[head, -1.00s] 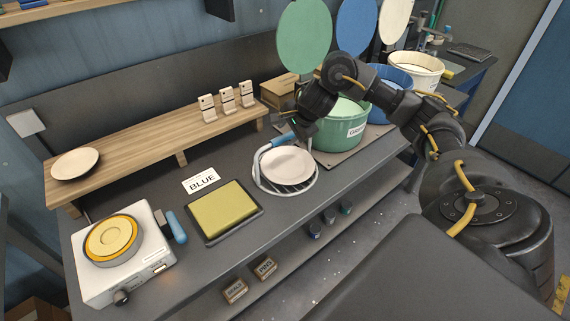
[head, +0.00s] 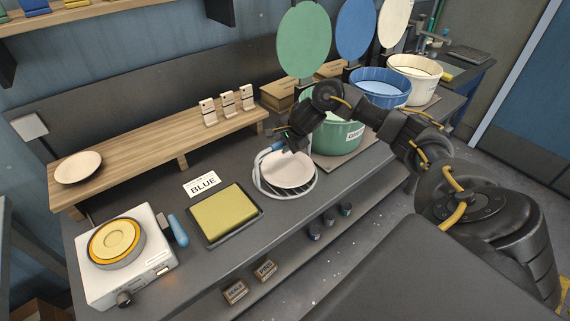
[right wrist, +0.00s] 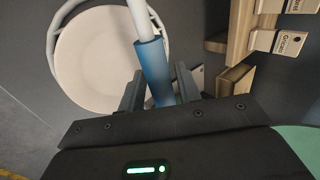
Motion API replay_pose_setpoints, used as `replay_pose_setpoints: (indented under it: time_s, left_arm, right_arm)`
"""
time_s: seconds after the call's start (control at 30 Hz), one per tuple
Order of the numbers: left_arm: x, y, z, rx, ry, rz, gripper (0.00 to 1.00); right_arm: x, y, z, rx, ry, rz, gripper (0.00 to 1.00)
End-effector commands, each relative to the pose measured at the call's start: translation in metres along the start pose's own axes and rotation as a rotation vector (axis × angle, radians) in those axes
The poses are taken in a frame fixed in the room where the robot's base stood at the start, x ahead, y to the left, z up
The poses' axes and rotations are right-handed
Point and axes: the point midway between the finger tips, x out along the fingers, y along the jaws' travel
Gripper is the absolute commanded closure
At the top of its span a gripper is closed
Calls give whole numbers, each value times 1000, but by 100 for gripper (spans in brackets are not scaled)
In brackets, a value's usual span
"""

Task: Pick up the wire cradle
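The wire cradle (head: 316,183) is a pale round wire ring with a blue handle, resting on the dark bench in the head view. A white plate (head: 289,170) lies in it. The cradle ring (right wrist: 54,42) and plate (right wrist: 95,55) also show in the right wrist view. My right gripper (head: 290,143) is at the cradle's handle. In the right wrist view its two fingers (right wrist: 160,88) stand one on each side of the blue handle (right wrist: 154,68), with what look like narrow gaps, so it appears open around it. My left gripper is not in view.
A green bin (head: 331,137) stands close behind my right gripper, with blue (head: 381,94) and white (head: 414,86) bins beyond. A yellow pad (head: 224,211) in a dark tray and a hot plate (head: 152,270) are to the left. A wooden shelf (head: 140,152) runs along the back.

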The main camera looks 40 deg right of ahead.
Motion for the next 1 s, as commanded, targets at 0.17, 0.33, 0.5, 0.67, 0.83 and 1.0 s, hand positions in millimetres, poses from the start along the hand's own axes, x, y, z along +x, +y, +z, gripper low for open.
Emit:
replay_pose_setpoints:
  time_s: [0.17,0.33,0.5,0.67,0.83,1.0]
  left_arm:
    - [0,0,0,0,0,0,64]
    - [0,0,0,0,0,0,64]
    - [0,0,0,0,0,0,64]
    - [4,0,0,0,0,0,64]
    - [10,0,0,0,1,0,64]
    - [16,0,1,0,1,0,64]
  right_arm:
    - [0,0,0,0,0,0,90]
    - [-1,-2,0,1,0,-4,100]
    - [-2,-2,0,1,0,-4,100]
    - [-5,-5,0,0,-1,-6,100]
    - [-14,-11,0,-1,0,-7,100]
    - [-24,-18,0,0,-1,-7,100]
